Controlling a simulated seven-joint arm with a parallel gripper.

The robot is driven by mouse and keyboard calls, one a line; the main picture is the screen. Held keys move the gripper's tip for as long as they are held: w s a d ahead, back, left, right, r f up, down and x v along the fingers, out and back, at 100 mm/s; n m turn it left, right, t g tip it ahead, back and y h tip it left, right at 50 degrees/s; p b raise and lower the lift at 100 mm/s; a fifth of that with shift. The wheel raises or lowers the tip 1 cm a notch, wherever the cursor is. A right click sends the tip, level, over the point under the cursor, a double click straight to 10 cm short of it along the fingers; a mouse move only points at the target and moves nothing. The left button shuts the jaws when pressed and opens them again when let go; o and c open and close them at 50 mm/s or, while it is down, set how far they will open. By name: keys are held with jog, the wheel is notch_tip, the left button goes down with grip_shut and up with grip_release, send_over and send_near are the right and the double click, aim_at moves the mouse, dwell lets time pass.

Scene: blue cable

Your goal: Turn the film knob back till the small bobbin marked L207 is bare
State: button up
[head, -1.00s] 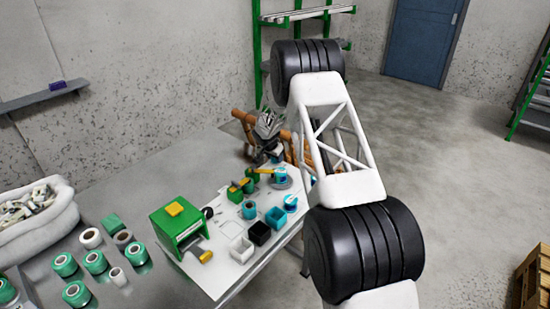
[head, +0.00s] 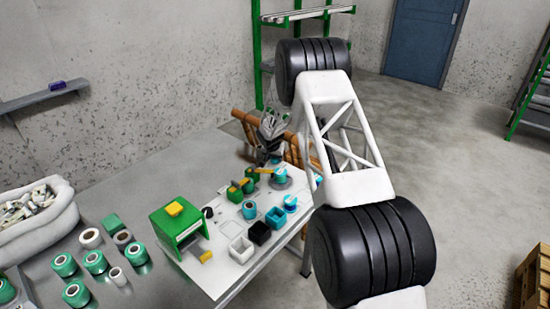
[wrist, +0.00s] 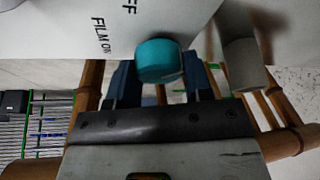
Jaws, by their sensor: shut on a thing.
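In the wrist view, a teal film knob (wrist: 160,60) sticks out below a pale panel printed "FILM ON" and part of "OFF". My gripper (wrist: 161,82) has its two dark blue fingers on either side of the knob, shut on it. In the head view my gripper (head: 266,156) is at the far end of the bench board, small and partly merged with the parts around it. Small teal bobbins stand on the board, one of them near the middle (head: 249,210). No L207 mark is readable, so I cannot tell which bobbin it is.
A green box with a yellow top (head: 176,222) and a black open box (head: 259,232) stand on the white board (head: 217,268). Green spools (head: 95,261) and a white bin (head: 38,222) are at left. A brown wooden chair (head: 293,150) stands behind the bench.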

jog(key=o, duration=0.9)
jog(key=shift+r, duration=0.15)
jog(key=shift+v, duration=3.7)
jog(key=shift+s, duration=0.15)
